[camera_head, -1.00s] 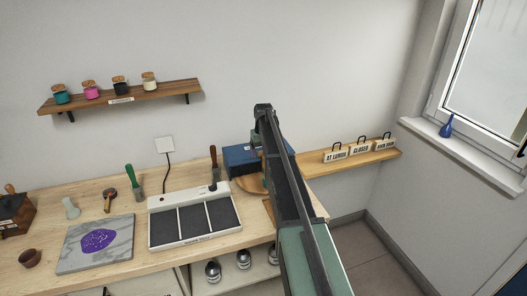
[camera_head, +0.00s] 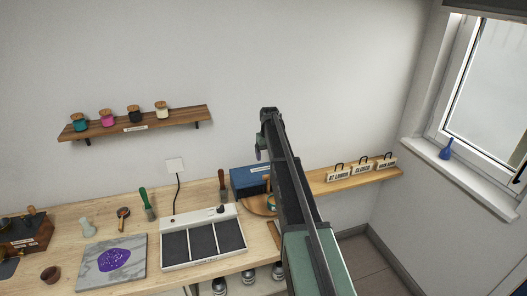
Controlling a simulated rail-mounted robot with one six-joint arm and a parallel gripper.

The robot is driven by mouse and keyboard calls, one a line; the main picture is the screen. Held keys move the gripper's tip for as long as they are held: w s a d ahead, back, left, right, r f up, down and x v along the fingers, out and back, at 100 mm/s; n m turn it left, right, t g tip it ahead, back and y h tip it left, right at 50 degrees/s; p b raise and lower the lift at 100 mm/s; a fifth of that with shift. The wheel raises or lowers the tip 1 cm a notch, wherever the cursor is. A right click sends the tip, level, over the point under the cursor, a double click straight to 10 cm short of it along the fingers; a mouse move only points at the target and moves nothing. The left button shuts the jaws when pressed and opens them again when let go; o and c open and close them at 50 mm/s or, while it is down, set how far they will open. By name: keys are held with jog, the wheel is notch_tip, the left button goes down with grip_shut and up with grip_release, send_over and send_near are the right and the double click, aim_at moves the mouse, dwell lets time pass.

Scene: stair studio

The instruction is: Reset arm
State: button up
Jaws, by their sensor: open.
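My own arm (camera_head: 296,195) rises from the bottom of the view to a dark joint (camera_head: 268,115) in front of the wall. The part of the arm beyond that joint is mostly hidden behind it, and only a small dark piece shows at its left side. My gripper's fingers cannot be made out. No held object shows.
The wooden workbench (camera_head: 60,222) carries a black-panelled white tray (camera_head: 202,240), a marbled slab with a purple patch (camera_head: 140,262) and a blue box (camera_head: 247,178) close beside my arm. A shelf with jars (camera_head: 165,121) hangs above. A sign ledge (camera_head: 345,181) extends right.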

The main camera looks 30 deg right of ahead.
jog(key=s+a+f+m+b, duration=0.3)
jog(key=s+a+m, duration=0.6)
jog(key=s+m, duration=0.2)
jog(key=s+a+f+m+b, duration=0.4)
jog(key=s+a+m, duration=0.6)
jog(key=s, duration=0.3)
jog(key=s+a+f+m+b, duration=0.3)
jog(key=s+a+m, duration=0.7)
jog(key=s+m, duration=0.2)
jog(key=shift+a+f+m, duration=0.15)
jog(key=shift+a+m, duration=0.05)
jog(key=shift+m, duration=0.4)
